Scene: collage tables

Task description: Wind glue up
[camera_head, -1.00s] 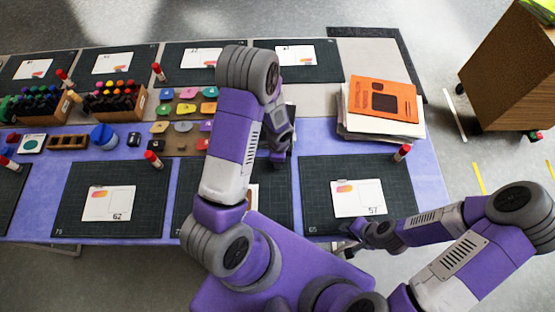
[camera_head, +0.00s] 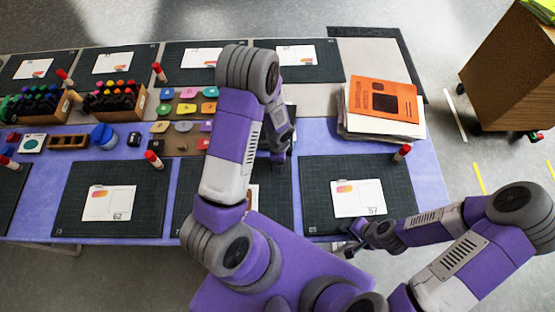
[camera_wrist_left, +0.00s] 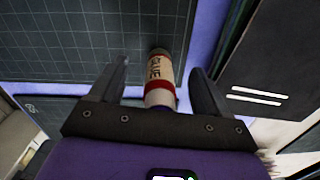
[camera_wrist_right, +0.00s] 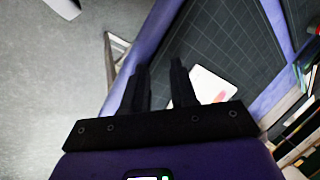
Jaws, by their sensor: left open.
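In the left wrist view a glue stick (camera_wrist_left: 158,75) with a cream label and red band lies between the fingers of my left gripper (camera_wrist_left: 160,85). These fingers are open, with a gap visible on both sides of the stick. In the head view my left arm reaches over the middle mat and hides this stick. My right gripper (camera_head: 347,250) is at the table's front edge, by the front right mat. In the right wrist view my right gripper (camera_wrist_right: 160,75) is empty, its fingers a little apart.
Other glue sticks stand on the table, at the front right mat (camera_head: 402,152) and the front left mat (camera_head: 153,158). An orange book (camera_head: 383,98) tops a paper stack at the right. Marker boxes (camera_head: 115,102) stand at left. A card (camera_head: 358,197) lies on the right mat.

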